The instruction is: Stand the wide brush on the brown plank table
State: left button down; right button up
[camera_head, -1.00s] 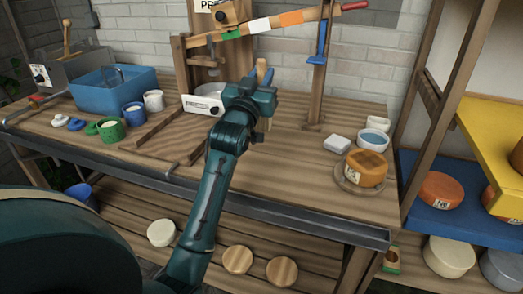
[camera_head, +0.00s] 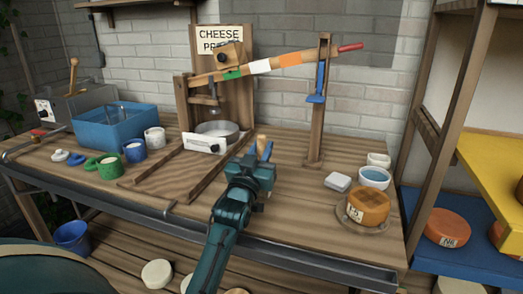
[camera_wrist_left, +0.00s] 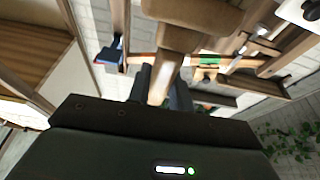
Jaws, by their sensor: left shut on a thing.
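My left gripper (camera_head: 258,163) is above the middle of the brown plank table (camera_head: 300,205) in the head view. It is shut on a wooden thing, which I take to be the wide brush (camera_head: 262,143); only a small tan part shows past the gripper. In the left wrist view the brush (camera_wrist_left: 165,70) is a pale wooden piece between the dark fingers (camera_wrist_left: 163,95), widening to a broad tan part at the top edge. The rest of it is hidden or cut off. I cannot tell its gap to the table. My right gripper is not in view.
The cheese press (camera_head: 185,112) with its metal pan (camera_head: 217,130) stands behind left. A blue basin (camera_head: 108,128) and cups are at the left. A cheese wheel (camera_head: 368,206), white block (camera_head: 338,182) and blue-filled bowl (camera_head: 374,178) are at the right. Bare planks lie between.

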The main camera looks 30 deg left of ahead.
pick_arm(q)
jog(key=c, duration=1.3)
grip_release()
jog(key=shift+f, duration=0.1)
jog(key=shift+o, duration=0.2)
jog(key=shift+r, duration=0.2)
jog(key=shift+s+d+f, duration=0.1)
jog(key=shift+s+f, duration=0.1)
jog(key=shift+s, duration=0.05)
jog(key=s+d, duration=0.3)
jog(key=s, duration=0.9)
jog(key=shift+s, duration=0.15)
